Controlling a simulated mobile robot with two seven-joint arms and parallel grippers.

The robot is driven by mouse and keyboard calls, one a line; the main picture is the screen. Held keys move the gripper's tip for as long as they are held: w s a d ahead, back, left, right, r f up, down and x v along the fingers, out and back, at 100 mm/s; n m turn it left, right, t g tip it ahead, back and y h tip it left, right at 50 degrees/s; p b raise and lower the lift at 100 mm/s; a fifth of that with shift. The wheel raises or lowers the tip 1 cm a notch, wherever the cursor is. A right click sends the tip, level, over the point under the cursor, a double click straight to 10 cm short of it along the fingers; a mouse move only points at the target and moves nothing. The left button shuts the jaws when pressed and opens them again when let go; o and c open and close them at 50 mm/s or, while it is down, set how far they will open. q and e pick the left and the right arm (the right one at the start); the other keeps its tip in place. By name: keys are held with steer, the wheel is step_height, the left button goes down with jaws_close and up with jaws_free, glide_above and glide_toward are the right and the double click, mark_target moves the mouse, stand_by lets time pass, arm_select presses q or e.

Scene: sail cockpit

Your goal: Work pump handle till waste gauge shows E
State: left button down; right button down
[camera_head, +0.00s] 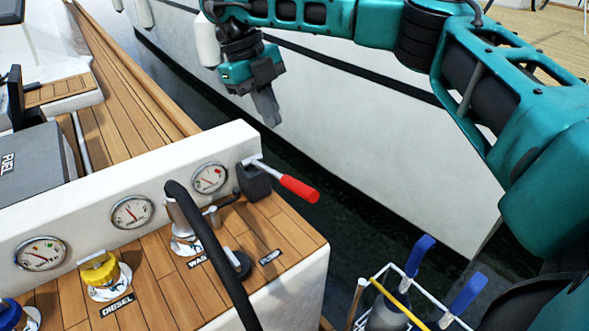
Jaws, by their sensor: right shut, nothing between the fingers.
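The pump handle (299,189) has a red grip on a metal lever, reaching right and slightly down from a dark pump body (254,181) at the end of the white panel. The gauge nearest the pump (209,178) has a white round face with a red mark; its needle reading is too small to tell. It stands behind the fitting labelled WASTE (187,242), whose label is partly hidden. My right gripper (267,110) is shut and empty, pointing down, above and behind the red grip and apart from it. My left gripper is not in view.
A black hose (213,254) arches over the deck from the waste fitting. Two more gauges (132,212) (40,253) and a yellow diesel cap (100,271) are left. A wire carrier (444,317) with blue-handled items stands lower right. A white hull (370,140) rises behind.

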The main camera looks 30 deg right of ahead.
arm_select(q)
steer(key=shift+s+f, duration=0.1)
arm_select(e)
glide_toward(297, 185)
steer(key=x, duration=0.5)
steer(key=shift+d+f, duration=0.15)
steer(key=shift+f, duration=0.15)
steer(key=shift+s+d+f, duration=0.15)
steer(key=shift+f, duration=0.35)
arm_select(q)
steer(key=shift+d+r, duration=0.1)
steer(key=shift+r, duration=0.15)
arm_select(e)
steer(key=shift+f, duration=0.1)
